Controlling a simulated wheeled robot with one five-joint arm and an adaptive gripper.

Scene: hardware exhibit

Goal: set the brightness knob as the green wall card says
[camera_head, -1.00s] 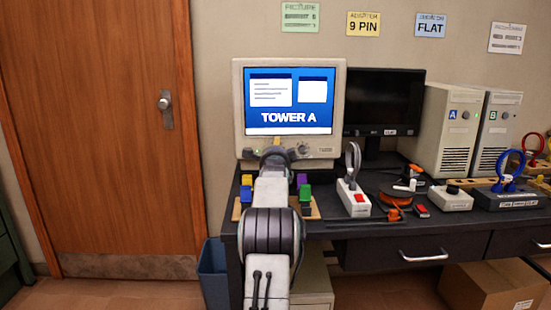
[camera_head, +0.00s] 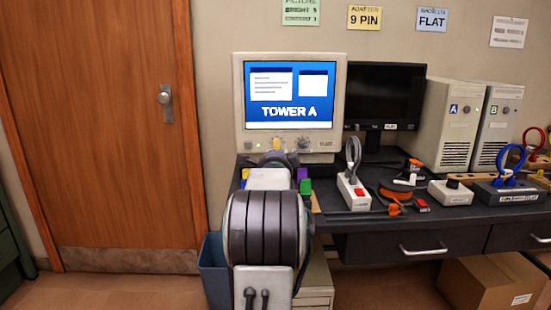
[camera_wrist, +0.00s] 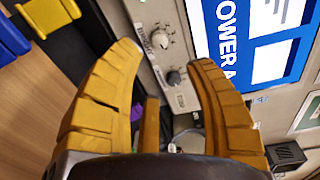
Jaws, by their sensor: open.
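The green wall card (camera_head: 300,12) hangs above the monitor (camera_head: 240,100). It has a "PICTURE" heading, a "BRIGHT" line and a contrast line; its numbers are too small to read surely. In the wrist view, a pale knob (camera_wrist: 160,39) with marks around it and a dark knob (camera_wrist: 173,77) sit on the monitor's front strip below the screen.
A desk (camera_head: 340,226) carries colored blocks (camera_head: 305,186), a white switch box (camera_head: 353,192) with a looped cable, and orange and red parts (camera_head: 395,200). A dark monitor (camera_head: 385,95) and two towers (camera_head: 448,125) stand right. A blue bin (camera_head: 213,275) is below left.

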